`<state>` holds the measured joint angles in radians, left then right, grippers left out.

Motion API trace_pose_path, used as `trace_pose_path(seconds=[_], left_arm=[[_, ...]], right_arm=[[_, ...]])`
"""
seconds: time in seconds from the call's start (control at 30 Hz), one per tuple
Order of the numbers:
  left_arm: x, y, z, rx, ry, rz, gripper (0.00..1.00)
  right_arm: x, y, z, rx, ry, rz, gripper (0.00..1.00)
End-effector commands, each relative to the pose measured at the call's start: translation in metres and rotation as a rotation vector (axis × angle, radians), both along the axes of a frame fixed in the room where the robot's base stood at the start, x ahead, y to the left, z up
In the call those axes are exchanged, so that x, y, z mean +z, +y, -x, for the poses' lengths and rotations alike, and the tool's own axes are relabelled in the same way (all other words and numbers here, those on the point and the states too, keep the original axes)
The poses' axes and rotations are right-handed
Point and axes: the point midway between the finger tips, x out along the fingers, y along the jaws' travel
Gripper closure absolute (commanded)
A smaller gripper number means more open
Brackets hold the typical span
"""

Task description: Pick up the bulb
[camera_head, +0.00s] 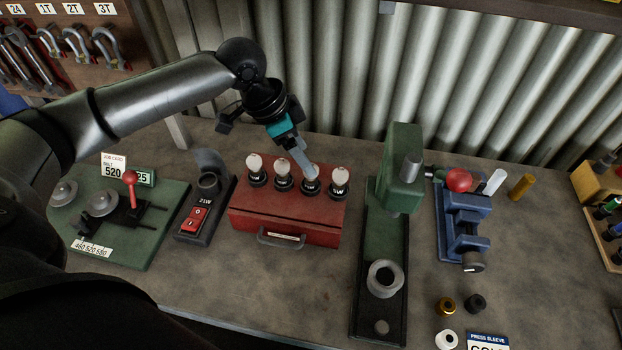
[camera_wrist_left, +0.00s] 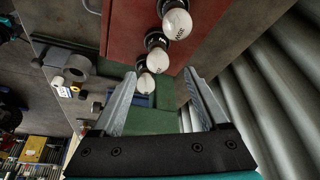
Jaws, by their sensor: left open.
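Several white bulbs with black bases stand upright in a row on a red case (camera_head: 275,231). In the head view they are the leftmost bulb (camera_head: 254,163), the second bulb (camera_head: 282,168), the third bulb (camera_head: 313,173) and the rightmost bulb (camera_head: 339,176). My left gripper (camera_head: 303,160) is open and empty above the row, its fingertips overlapping the third bulb's left side. In the left wrist view some bulbs (camera_wrist_left: 177,24) show beyond my open fingers (camera_wrist_left: 160,76); the farthest one (camera_wrist_left: 146,82) appears between them. I cannot tell whether the fingers touch any bulb. My right gripper is not in view.
Left of the case stands a dark tester (camera_head: 197,222) marked 21W with a red switch. A green press (camera_head: 390,220) stands close on the right, with a blue vise (camera_head: 462,225) beyond it. A corrugated wall (camera_head: 480,85) rises behind. The bench front below the case is clear.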

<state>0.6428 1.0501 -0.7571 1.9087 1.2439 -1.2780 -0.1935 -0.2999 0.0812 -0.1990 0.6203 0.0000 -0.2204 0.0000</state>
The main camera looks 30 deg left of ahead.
Motion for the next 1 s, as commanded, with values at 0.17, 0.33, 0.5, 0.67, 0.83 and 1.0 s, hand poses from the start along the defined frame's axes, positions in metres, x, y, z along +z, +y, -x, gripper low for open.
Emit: trace_pose_path(seconds=[0.17, 0.33, 0.5, 0.67, 0.83, 1.0], left_arm=[[-0.011, -0.003, -0.002, 0.000, 0.001, -0.001, 0.23], [-0.024, -0.006, -0.002, -0.001, 0.002, 0.000, 0.23], [-0.050, -0.012, -0.006, 0.001, 0.002, 0.000, 0.23], [-0.061, -0.015, -0.009, -0.001, -0.001, -0.001, 0.23], [-0.061, -0.015, -0.009, 0.000, -0.001, -0.002, 0.24], [-0.060, -0.014, -0.009, -0.001, 0.000, -0.002, 0.43]], right_arm=[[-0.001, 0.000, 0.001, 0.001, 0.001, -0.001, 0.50], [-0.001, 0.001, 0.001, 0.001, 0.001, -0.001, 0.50], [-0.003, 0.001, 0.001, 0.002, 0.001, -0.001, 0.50], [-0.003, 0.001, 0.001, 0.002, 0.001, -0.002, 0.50], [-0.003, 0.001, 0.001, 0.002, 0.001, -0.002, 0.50], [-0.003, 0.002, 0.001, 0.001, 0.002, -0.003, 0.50]])
